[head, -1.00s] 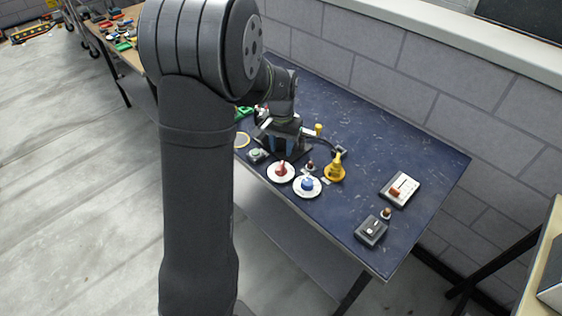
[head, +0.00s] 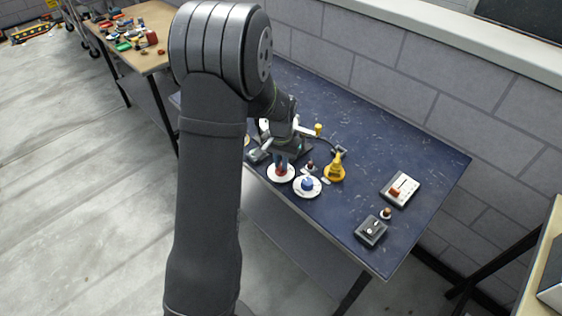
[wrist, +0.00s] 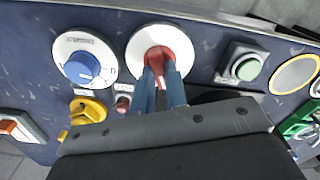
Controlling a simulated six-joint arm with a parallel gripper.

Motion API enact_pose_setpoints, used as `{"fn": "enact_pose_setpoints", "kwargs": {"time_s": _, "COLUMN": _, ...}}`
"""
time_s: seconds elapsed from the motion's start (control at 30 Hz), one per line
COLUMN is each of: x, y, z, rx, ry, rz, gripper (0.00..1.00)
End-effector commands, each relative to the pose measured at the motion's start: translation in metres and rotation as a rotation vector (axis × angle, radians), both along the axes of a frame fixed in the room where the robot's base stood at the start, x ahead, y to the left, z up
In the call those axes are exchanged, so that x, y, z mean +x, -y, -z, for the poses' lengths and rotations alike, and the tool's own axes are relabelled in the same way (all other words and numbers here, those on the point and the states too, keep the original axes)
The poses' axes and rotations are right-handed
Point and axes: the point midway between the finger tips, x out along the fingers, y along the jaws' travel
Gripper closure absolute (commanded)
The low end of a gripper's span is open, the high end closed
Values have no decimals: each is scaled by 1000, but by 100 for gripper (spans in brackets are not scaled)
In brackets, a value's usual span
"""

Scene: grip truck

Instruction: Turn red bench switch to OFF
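The red bench switch (head: 281,170) is a red knob on a round white plate on the blue bench. In the wrist view the red knob (wrist: 157,52) is at top centre, its narrow handle pointing towards my gripper. My gripper (wrist: 161,70) has two blue fingers, one on each side of the handle, with a gap between them. In the head view my gripper (head: 282,160) is right at the red knob. I cannot tell whether the fingers touch the handle. The plate's lower part and any marks there are hidden by the fingers.
A blue knob (head: 307,184) on a white plate sits close by the red switch. A yellow knob (head: 335,170), a small red-topped switch (head: 310,166) and a green button (wrist: 246,67) are also near. A slider box (head: 400,188) and toggle box (head: 371,231) stand at the right.

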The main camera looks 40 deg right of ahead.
Motion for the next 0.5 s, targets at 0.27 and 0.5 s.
{"fn": "enact_pose_setpoints", "kwargs": {"time_s": 0.27, "x": 0, "y": 0, "z": 0, "rx": 0, "ry": 0, "rz": -64, "gripper": 100}}
{"fn": "enact_pose_setpoints", "kwargs": {"time_s": 0.5, "x": 0, "y": 0, "z": 0, "rx": 0, "ry": 0, "rz": -143, "gripper": 100}}
